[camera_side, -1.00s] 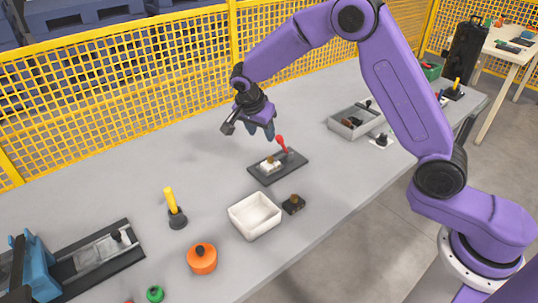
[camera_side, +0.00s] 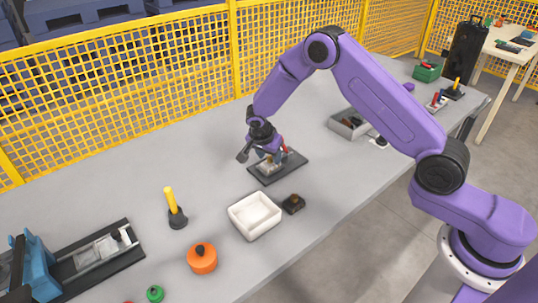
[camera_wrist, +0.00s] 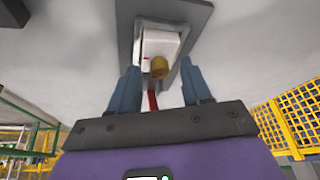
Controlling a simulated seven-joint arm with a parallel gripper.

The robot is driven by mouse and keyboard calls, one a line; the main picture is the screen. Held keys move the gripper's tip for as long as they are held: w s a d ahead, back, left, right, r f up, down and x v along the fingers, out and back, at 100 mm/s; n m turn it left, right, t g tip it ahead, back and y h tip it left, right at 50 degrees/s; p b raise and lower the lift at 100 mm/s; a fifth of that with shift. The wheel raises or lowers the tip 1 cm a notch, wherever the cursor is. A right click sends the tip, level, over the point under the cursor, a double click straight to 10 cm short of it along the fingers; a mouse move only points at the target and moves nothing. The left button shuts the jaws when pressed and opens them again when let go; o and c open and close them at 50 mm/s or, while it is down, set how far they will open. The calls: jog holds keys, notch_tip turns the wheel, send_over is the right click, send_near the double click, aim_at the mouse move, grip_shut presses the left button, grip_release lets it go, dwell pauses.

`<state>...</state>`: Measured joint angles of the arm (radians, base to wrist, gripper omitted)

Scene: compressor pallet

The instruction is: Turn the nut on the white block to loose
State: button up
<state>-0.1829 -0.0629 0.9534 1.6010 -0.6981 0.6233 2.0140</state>
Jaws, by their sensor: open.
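The white block (camera_wrist: 158,46) sits on a dark grey plate (camera_side: 263,178) on the table. A brass-coloured nut (camera_wrist: 159,67) is on the block. A red handle (camera_side: 285,149) stands at the plate's far side, partly hidden by my gripper in the side view. My gripper (camera_side: 269,157) is low over the block. In the wrist view my gripper (camera_wrist: 158,80) is open, its two blue-grey fingers on either side of the nut, with a visible gap to each. How far the fingertips reach down around the nut is hard to tell.
A white open bin (camera_side: 244,226) and a small dark block with a brass top (camera_side: 293,204) stand in front of the plate. A grey tray (camera_side: 346,125) is to the right. A yellow-handled post (camera_side: 173,208) and an orange knob (camera_side: 202,258) are left. Yellow mesh fencing (camera_side: 120,110) runs behind.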

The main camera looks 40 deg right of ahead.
grip_shut()
jog(key=shift+n, duration=0.4)
jog(key=n+t, duration=0.1)
jog(key=n, duration=0.1)
jog(key=shift+s+d+n+y, duration=0.1)
jog(key=shift+s+n+y, duration=0.05)
jog(key=shift+n+y, duration=0.2)
jog(key=shift+s+d+n+t+y, duration=0.1)
jog(key=shift+n+t+y, duration=0.25)
jog(key=shift+n, duration=0.75)
jog(key=shift+d+n+t+y, duration=0.1)
jog(key=shift+n+t+y, duration=0.2)
jog(key=shift+n, duration=0.75)
grip_release()
